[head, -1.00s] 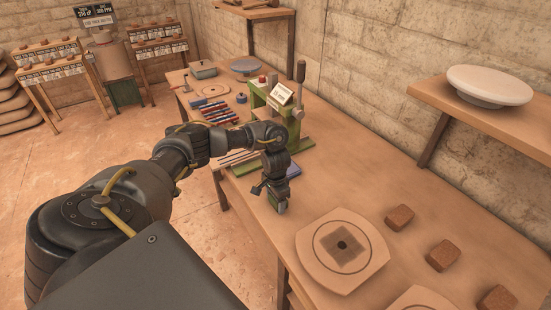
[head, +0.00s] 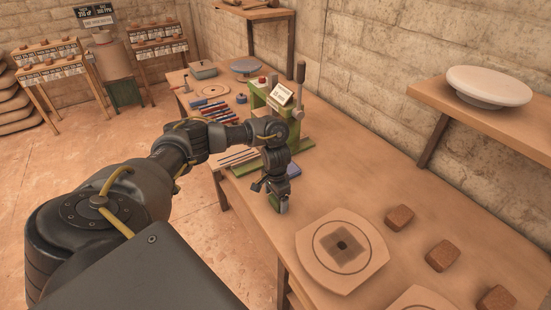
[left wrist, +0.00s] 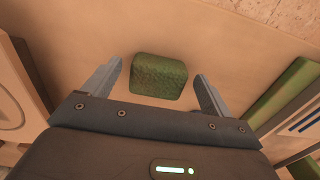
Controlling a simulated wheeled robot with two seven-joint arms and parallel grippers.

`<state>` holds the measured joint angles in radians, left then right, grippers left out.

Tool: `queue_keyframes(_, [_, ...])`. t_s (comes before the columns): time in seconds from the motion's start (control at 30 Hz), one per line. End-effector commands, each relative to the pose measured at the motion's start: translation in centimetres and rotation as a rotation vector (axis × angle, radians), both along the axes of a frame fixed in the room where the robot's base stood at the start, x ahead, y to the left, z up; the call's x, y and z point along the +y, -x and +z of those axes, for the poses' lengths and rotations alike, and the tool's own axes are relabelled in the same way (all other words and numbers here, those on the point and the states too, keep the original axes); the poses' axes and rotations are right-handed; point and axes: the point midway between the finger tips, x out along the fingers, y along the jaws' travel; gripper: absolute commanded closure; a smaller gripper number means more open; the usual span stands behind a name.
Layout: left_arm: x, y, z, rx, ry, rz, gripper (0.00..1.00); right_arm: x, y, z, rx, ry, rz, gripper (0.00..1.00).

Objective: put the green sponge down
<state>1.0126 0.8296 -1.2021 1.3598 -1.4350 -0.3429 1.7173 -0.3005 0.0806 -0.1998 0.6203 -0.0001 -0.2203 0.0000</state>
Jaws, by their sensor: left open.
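The green sponge (left wrist: 158,76) is a rough dark green block on the tan table top. In the left wrist view it lies between the two fingers of my left gripper (left wrist: 156,82), with a gap on each side. The fingers are apart and do not touch it. In the head view my left gripper (head: 278,203) points straight down at the table, left of a round-marked plate (head: 310,262). My right gripper is out of view.
A green press (head: 259,97) with a lever stands behind my left gripper. Blue and red bars (head: 217,113) lie farther back left. Several brown blocks (head: 399,217) lie at the right. A shelf with a white disc (head: 488,84) hangs on the wall. The table's front edge is close.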

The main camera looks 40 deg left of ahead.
Motion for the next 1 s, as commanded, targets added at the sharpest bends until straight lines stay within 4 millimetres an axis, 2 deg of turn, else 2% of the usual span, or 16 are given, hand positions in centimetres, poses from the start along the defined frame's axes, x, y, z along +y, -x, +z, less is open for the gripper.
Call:
queue_keyframes(0.1, [0.1, -0.2, 3.2, -0.006, -0.002, -0.003, 0.15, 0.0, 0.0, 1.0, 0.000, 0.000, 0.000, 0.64])
queue_keyframes(0.2, [0.1, -0.2, 5.5, -0.005, -0.002, -0.002, 0.15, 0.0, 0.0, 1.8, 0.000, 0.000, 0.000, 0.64])
queue_keyframes(0.43, [0.0, -0.1, 9.1, -0.003, -0.001, -0.001, 0.15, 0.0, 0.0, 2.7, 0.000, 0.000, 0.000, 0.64])
queue_keyframes(0.63, [0.0, -0.1, 10.3, 0.000, 0.000, 0.000, 0.15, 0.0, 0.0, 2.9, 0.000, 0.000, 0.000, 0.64])
queue_keyframes(1.0, [0.0, 0.0, 10.4, 0.000, 0.000, 0.001, 0.15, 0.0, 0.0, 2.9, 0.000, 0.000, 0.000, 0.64])
